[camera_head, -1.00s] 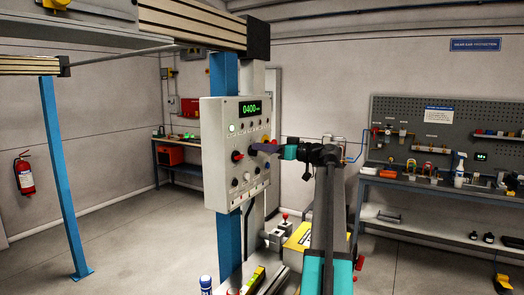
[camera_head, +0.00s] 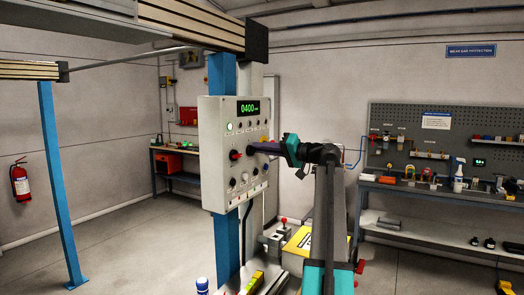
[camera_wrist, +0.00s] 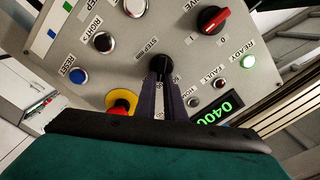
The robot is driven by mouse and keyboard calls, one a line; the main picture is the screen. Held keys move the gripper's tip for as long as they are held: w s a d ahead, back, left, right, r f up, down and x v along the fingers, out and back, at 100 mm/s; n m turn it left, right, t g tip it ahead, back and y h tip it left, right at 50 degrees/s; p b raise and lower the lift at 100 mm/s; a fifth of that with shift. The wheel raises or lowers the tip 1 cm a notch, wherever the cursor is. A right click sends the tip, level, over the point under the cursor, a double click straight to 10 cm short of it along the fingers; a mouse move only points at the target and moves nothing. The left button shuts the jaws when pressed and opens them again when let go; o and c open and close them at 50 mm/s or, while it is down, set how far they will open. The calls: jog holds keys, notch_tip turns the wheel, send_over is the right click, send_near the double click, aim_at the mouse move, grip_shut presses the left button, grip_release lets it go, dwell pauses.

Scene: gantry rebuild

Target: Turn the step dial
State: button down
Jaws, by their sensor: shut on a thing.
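The step dial (camera_wrist: 160,66) is a black knob beside the "STEP" label in the wrist view, on the grey control panel (camera_head: 205,175). My gripper (camera_wrist: 159,84) is shut on the dial, its two dark fingers on either side of it. In the head view my gripper (camera_head: 262,148) reaches the panel face from the right, and the fingers largely hide the dial. The lit green display (camera_head: 249,108) above reads 0400. The dial's pointer and most scale marks are hidden by the fingers.
Around the dial are a black knob with a red pointer (camera_wrist: 214,18), a red and yellow stop button (camera_wrist: 121,101), a blue reset button (camera_wrist: 78,76) and a lit green ready lamp (camera_wrist: 248,62). The panel hangs on a blue post (camera_head: 228,245). A workbench (camera_head: 430,190) stands at right.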

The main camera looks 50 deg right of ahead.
jog(key=shift+d+f+m+p, duration=0.1)
jog(key=shift+f+m+p, duration=0.1)
jog(key=shift+m, duration=1.05)
jog(key=shift+d+f+m+p, duration=0.1)
jog(key=shift+f+m+p, duration=0.1)
jog(key=shift+m, duration=1.1)
jog(key=shift+d+f+m+p, duration=0.1)
jog(key=shift+m+p, duration=0.1)
jog(key=shift+m, duration=1.05)
jog(key=c, duration=1.8)
grip_release()
jog(key=shift+c, duration=0.2)
jog(key=shift+a, duration=0.1)
jog(key=shift+f, duration=0.1)
jog(key=b+v, duration=0.4)
jog(key=v, duration=0.9)
jog(key=shift+s, duration=0.4)
